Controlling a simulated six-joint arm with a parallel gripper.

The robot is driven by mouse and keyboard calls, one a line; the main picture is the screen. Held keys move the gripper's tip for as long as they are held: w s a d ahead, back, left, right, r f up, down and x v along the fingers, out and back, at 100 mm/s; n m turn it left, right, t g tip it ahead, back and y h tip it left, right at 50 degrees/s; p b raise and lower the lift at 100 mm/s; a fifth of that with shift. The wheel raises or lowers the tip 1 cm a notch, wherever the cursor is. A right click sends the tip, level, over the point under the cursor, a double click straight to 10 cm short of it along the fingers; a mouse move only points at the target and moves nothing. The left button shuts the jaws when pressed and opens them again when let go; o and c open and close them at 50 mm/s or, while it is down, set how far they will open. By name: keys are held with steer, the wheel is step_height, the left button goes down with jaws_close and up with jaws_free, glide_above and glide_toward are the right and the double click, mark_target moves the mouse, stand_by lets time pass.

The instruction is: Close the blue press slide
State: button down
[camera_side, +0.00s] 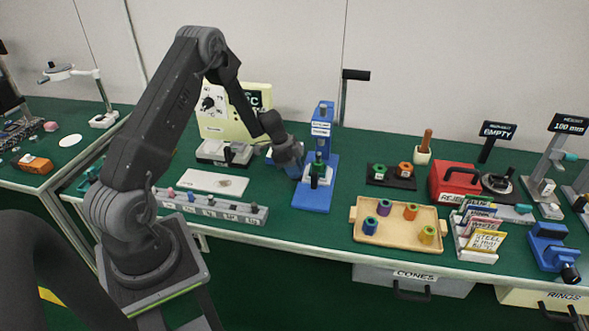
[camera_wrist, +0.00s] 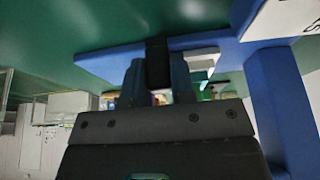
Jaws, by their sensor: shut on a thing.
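The blue press (camera_side: 321,125) stands upright in the middle of the table, on a flat blue base (camera_side: 312,199). A dark and green part (camera_side: 318,170) shows at the front of its column. My gripper (camera_side: 297,172) reaches in from the left, low beside the column. In the wrist view the two fingers of my gripper (camera_wrist: 157,83) are on either side of a black handle (camera_wrist: 157,58), shut on it. Blue press parts (camera_wrist: 275,95) show close by at the right. The side view does not show the grip clearly, and how far the slide is open cannot be told.
A wooden tray (camera_side: 384,237) with several coloured spools stands right of the press. A grey block row (camera_side: 211,207) and a white plate (camera_side: 212,182) lie left. A cream machine (camera_side: 215,125) stands behind my arm. Some table in front of the press is clear.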

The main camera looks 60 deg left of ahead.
steer(key=shift+w+a, duration=0.1)
steer(key=shift+w+a+r, duration=0.1)
steer(key=shift+w+a, duration=1.3)
steer(key=shift+w, duration=0.05)
steer(key=c, duration=1)
jaws_free()
steer(key=shift+o, duration=0.2)
